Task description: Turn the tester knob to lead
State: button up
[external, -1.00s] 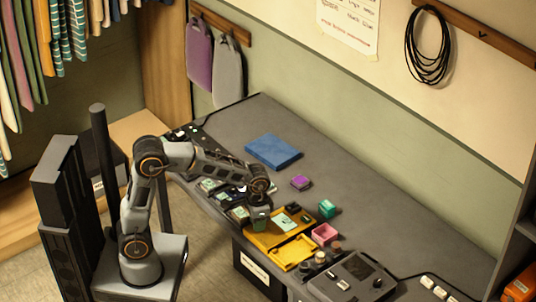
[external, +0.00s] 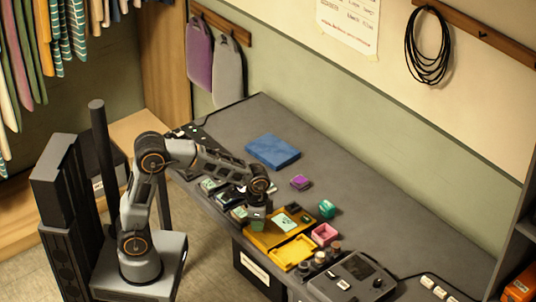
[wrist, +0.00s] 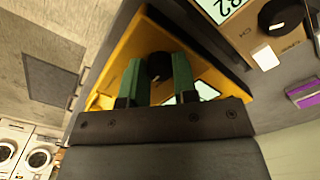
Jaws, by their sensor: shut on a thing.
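The yellow tester (external: 258,241) lies near the front edge of the grey bench, with a pale screen (external: 286,222) on its face. My gripper (external: 256,224) is over its left part in the external view. In the wrist view my gripper (wrist: 157,68) has its two green fingers on either side of the black tester knob (wrist: 157,65), shut on it. The yellow tester body (wrist: 122,60) surrounds the knob, and part of its screen (wrist: 206,90) shows beyond the right finger. The knob's pointer and the setting labels are hidden or too small to read.
Another device with a black knob (wrist: 282,14) stands close by in the wrist view. A yellow tray (external: 294,252), a pink box (external: 324,234) and a dark device (external: 352,278) are to the right. A blue slab (external: 272,151) lies farther back, with bare bench around it.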

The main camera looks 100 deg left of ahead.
jog(key=o, duration=0.9)
notch_tip(320, 180, up, 14)
jog(key=shift+f+p, duration=0.1)
jog(key=shift+p, duration=0.95)
jog(key=shift+s+d+r+m+t+p, duration=0.1)
jog(key=shift+s+d+r+t+p, duration=0.45)
jog(key=shift+s+d+p, duration=1.3)
jog(key=shift+s+d+r+m+t+p, duration=0.1)
jog(key=shift+s+d+r+t+p, duration=0.7)
jog(key=shift+s+d, duration=1.85)
jog(key=shift+s+d+r+m+t+p, duration=0.15)
jog(key=shift+s+d+t+p, duration=0.3)
jog(key=shift+s+d+p, duration=1.7)
